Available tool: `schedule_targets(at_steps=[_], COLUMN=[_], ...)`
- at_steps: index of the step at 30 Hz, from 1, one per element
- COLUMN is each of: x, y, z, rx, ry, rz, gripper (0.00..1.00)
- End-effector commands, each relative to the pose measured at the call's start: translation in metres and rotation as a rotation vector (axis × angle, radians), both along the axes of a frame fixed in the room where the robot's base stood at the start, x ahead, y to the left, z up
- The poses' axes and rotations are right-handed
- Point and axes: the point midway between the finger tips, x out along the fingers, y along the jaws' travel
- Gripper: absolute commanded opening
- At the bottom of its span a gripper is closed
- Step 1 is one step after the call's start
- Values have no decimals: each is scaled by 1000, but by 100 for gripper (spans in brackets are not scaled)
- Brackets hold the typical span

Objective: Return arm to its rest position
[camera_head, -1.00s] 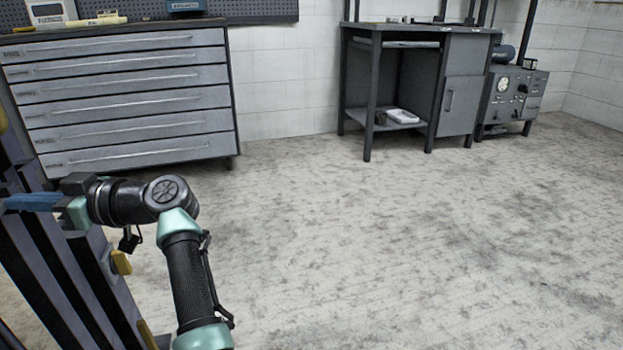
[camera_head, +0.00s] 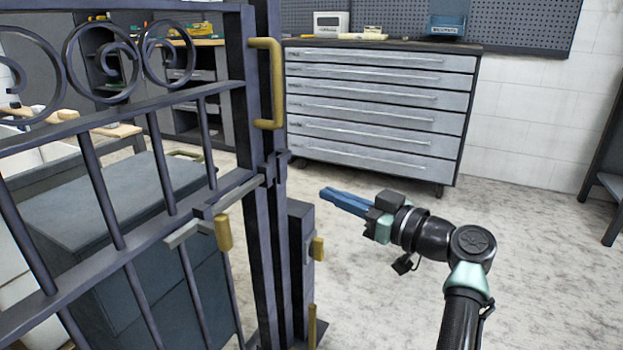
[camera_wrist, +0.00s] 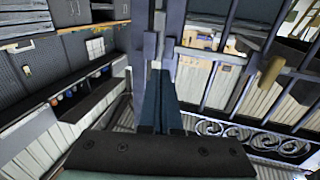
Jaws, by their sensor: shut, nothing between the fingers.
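My gripper (camera_head: 327,196) is in the middle of the head view, with its blue fingers together and nothing between them. It points left toward the gate post and is apart from it in that view. My arm runs from it to the lower right. The dark metal scroll gate (camera_head: 137,108) fills the left of the head view, with scrolls along its top, a brass pull handle (camera_head: 266,84) and a latch bar (camera_head: 214,209). In the wrist view my gripper's blue fingers (camera_wrist: 160,78) are shut, and the gate's scrolls (camera_wrist: 262,137) show at the lower right.
A grey drawer cabinet (camera_head: 380,100) stands behind my gripper against the wall. A short post with a brass knob (camera_head: 317,248) stands beside the gate post. A teal-grey cabinet (camera_head: 115,215) is behind the gate bars. The floor (camera_head: 545,235) to the right is clear.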

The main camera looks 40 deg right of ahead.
Motion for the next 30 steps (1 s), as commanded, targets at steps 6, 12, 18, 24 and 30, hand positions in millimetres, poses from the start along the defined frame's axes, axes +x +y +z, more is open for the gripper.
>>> schedule_targets(at_steps=[6,12,18,24,30], x=[-15,-16,7,40,23], y=[-9,-9,20,103,196], z=[0,-1,32,132,251], rx=[1,0,-43,-131,-141], ry=[-1,-1,42,13,-197], rz=[-1,-1,-40,-174,-271], gripper=[0,0,0,0,0])
